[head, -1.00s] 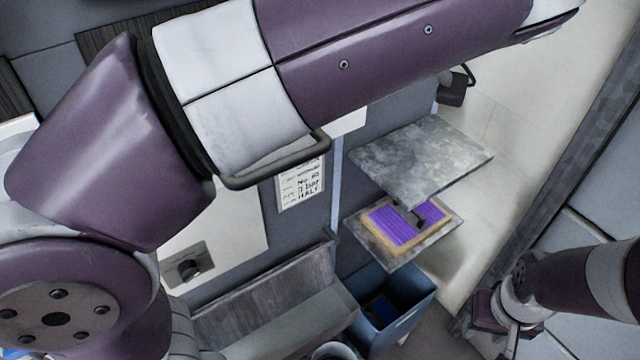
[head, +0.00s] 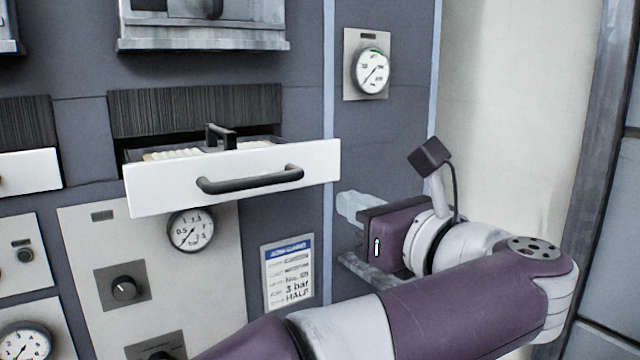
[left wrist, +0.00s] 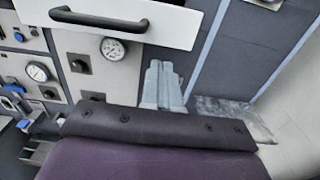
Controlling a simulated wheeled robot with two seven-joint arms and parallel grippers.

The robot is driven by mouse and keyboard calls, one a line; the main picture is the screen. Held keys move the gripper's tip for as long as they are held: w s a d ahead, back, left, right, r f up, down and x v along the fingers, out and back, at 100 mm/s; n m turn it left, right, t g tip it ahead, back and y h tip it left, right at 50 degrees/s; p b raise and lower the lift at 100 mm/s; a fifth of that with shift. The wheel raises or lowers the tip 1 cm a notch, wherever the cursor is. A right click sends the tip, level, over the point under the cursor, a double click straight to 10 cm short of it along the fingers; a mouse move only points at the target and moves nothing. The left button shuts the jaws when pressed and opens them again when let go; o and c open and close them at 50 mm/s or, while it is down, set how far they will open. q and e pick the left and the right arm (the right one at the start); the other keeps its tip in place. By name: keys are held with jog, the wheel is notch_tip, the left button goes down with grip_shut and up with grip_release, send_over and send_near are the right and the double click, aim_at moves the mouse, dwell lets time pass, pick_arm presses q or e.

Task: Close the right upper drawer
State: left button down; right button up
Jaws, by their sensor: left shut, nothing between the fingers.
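The right upper drawer (head: 305,160) stands pulled out of the cabinet in the head view. It has a white front with a black bar handle (head: 250,180), and pale contents and a black upright piece show inside. Its front also shows at the top of the left wrist view (left wrist: 185,22). My left gripper (head: 350,206) is to the right of the drawer and a little below its front, apart from it. Its pale fingers are together and empty, and they also show in the left wrist view (left wrist: 162,85). My right gripper is out of view.
Another white drawer front (head: 30,172) is at the left edge. Below the open drawer are a gauge (head: 190,230), a knob (head: 124,288) and a printed notice (head: 287,272). A grey slab (left wrist: 230,113) juts out near my left gripper. Bare pale wall lies to the right.

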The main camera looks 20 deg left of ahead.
aim_at(307, 184)
pick_arm(q)
jog(key=p+x, duration=0.3)
jog(key=x, duration=0.4)
jog(key=shift+w+a+r, duration=0.15)
jog(key=shift+r, duration=0.05)
jog(key=shift+w+a+f+p, duration=0.15)
jog(key=shift+w+a+p, duration=0.15)
jog(key=shift+a, duration=0.05)
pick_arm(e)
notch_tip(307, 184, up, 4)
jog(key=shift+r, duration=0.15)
pick_arm(q)
jog(key=shift+w+a+f+b, duration=0.15)
jog(key=shift+w+a+b, duration=0.1)
jog(key=shift+a+b, duration=0.1)
jog(key=b+x, duration=0.2)
jog(key=x, duration=0.7)
jog(key=shift+b, duration=0.3)
jog(key=x, duration=0.9)
jog(key=shift+w+a+p, duration=0.15)
jog(key=shift+w+p, duration=0.05)
jog(key=shift+p, duration=0.2)
jog(key=shift+r, duration=0.2)
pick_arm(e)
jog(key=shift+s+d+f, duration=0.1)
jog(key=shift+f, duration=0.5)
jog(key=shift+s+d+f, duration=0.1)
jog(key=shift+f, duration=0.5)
